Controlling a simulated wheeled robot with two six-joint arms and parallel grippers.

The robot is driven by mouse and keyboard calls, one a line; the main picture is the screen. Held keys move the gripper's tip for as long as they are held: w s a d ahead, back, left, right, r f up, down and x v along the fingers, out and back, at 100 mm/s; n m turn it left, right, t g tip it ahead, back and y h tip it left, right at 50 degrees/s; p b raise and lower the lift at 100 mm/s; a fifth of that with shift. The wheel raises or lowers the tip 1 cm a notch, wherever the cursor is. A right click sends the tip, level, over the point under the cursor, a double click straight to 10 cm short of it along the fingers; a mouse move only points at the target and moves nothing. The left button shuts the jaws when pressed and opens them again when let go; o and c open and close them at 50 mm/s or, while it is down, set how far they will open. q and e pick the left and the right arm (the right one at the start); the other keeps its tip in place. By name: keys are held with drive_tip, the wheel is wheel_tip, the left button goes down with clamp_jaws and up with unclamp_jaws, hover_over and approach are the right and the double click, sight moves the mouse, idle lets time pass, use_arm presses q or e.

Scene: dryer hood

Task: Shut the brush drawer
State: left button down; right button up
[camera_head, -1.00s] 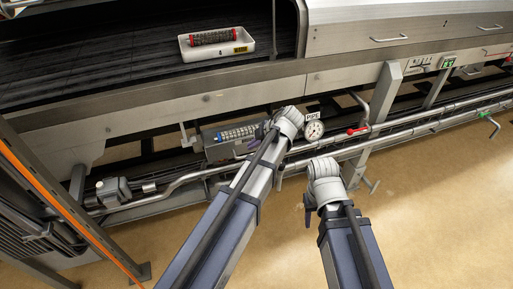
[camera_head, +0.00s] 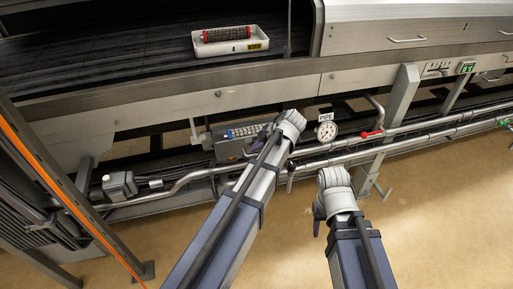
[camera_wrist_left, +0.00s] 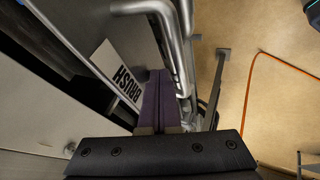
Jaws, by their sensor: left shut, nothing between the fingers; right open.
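The brush drawer (camera_head: 228,151) is a grey box under the conveyor edge in the head view. It sticks out from the machine, and a spiral brush (camera_head: 243,132) shows in its open top. Its front panel with the BRUSH label (camera_wrist_left: 118,73) shows at the left in the left wrist view. My left gripper (camera_head: 259,142) is at the right part of the drawer front. Its purple fingers (camera_wrist_left: 160,100) are shut and empty, close beside the label panel; I cannot tell if they touch it. My right gripper (camera_head: 317,225) is open and apart from the drawer, over the floor.
Steel pipes (camera_head: 400,133) run along the machine right of the drawer, with a pressure gauge (camera_head: 326,131) and a red-handled valve (camera_head: 371,134). A white tray (camera_head: 229,46) with a roller sits on the conveyor. An orange-edged post (camera_head: 70,200) stands left. The floor in front is clear.

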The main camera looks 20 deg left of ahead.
use_arm(q)
drive_tip(key=w+a, duration=0.3)
drive_tip(key=w, duration=0.1)
drive_tip(key=w+a, duration=0.3)
drive_tip(key=w, duration=0.2)
drive_tip(key=w+a, duration=0.3)
drive_tip(key=w, duration=0.2)
drive_tip(key=shift+w+a, duration=0.1)
drive_tip(key=shift+a, duration=0.2)
drive_tip(key=shift+w+a, duration=0.1)
drive_tip(key=shift+w, duration=0.05)
drive_tip(key=shift+w+a+r, duration=0.1)
